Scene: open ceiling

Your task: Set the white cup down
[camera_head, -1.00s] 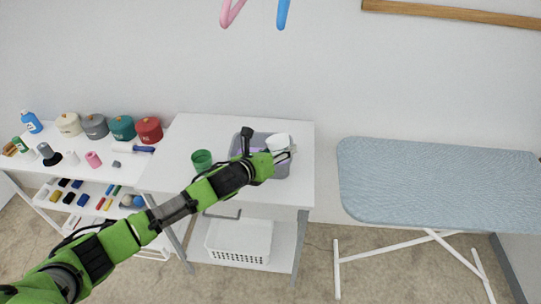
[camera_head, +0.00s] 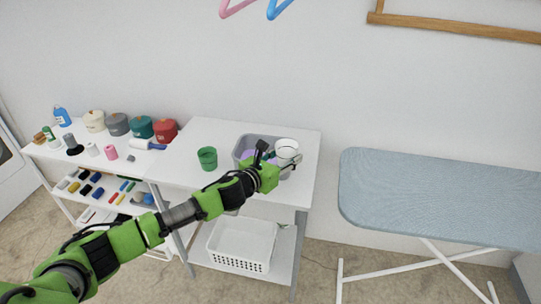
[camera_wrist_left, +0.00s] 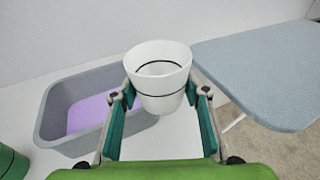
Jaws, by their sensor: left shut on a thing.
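The white cup (camera_head: 287,147) is held in my left gripper (camera_head: 290,160), above the right part of the grey tub on the white table (camera_head: 228,128). In the left wrist view the cup (camera_wrist_left: 158,80) is upright, between the two green fingers of the gripper (camera_wrist_left: 160,92), with its open top showing and a dark line around it. The cup hides the tub's right end in that view. Whether the cup's base touches anything is hidden. My right gripper is not in view.
The grey tub (camera_wrist_left: 60,113) holds something purple (camera_wrist_left: 90,112). A green cup (camera_head: 207,158) stands left of the tub. An ironing board (camera_head: 430,190) is to the right. A white basket (camera_head: 242,246) sits on the lower shelf. The table's back left is clear.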

